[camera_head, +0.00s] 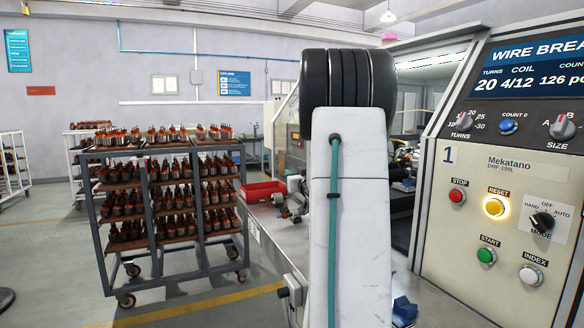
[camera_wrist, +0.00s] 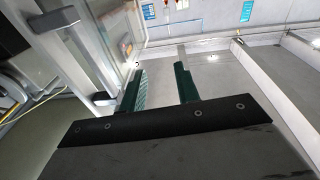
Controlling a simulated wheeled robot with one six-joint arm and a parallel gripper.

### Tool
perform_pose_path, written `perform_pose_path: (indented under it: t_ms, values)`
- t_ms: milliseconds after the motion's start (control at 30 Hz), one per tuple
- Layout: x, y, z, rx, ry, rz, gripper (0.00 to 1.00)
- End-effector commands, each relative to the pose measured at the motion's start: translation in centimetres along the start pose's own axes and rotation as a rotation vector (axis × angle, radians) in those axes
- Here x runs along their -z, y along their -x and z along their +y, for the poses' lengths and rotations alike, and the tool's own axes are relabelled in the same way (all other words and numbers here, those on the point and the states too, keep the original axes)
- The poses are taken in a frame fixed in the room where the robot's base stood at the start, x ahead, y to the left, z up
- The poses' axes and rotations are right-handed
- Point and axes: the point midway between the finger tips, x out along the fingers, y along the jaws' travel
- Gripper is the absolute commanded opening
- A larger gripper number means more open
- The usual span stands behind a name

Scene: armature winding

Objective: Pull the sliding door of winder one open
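Winder one (camera_head: 470,225) stands at the right in the head view, with a "1" on its cream control panel. My raised arm hides much of its front opening, and I cannot make out the sliding door there. In the wrist view a pale frame with glass (camera_wrist: 82,52) runs along the left; it looks like part of the door, but I cannot be sure. My gripper (camera_wrist: 160,86) shows two green fingers, apart, with nothing between them. The left finger is close to the frame in the picture; I cannot tell whether they touch. The head view does not show the fingers.
A rack (camera_head: 168,215) of several armatures on wooden shelves stands on wheels at the left. A red bin (camera_head: 262,190) lies beyond my arm. The winder's panel has a lit yellow reset button (camera_head: 493,207). Grey floor (camera_head: 60,260) is free at the left.

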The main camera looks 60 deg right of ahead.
Motion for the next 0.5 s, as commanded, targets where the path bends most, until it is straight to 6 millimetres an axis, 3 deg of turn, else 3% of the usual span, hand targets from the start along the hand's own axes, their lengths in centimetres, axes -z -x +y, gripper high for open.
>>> perform_pose_path:
  t_ms: [33, 133, 333, 500]
  values:
    - [-1.0, 0.1, 3.3, -0.006, -0.007, 0.054, 0.32]
    - [-1.6, 0.6, 7.1, 0.012, -0.017, 0.160, 0.32]
    - [-2.4, 1.0, 9.0, 0.052, -0.060, 0.278, 0.32]
    - [-2.1, 0.1, 9.2, 0.061, -0.066, 0.300, 0.32]
